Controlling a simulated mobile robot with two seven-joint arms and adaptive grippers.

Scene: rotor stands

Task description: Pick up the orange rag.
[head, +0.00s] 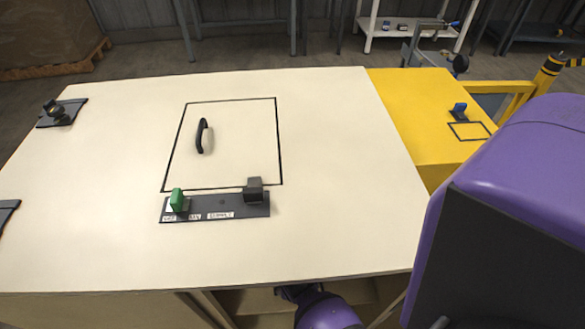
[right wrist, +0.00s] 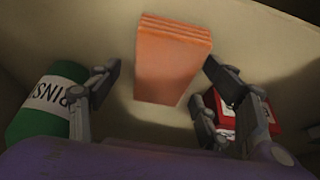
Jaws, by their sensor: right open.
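The orange rag (right wrist: 172,62) shows in the right wrist view as a folded, layered block. It stands in a pale, bin-like space, ahead of and between the fingers of my right gripper (right wrist: 165,88). The right gripper is open, with one finger on each side of the rag's lower part. I cannot tell whether either finger touches it. In the head view the rag is not visible; my purple right arm reaches down at the front edge of the table. My left gripper is not in view.
A green container (right wrist: 48,103) with lettering lies left of the right gripper, and a red box (right wrist: 262,108) lies close by its right finger. The cream tabletop (head: 330,150) carries a dark plate (head: 215,208) with a green knob. A yellow table (head: 410,105) adjoins at right.

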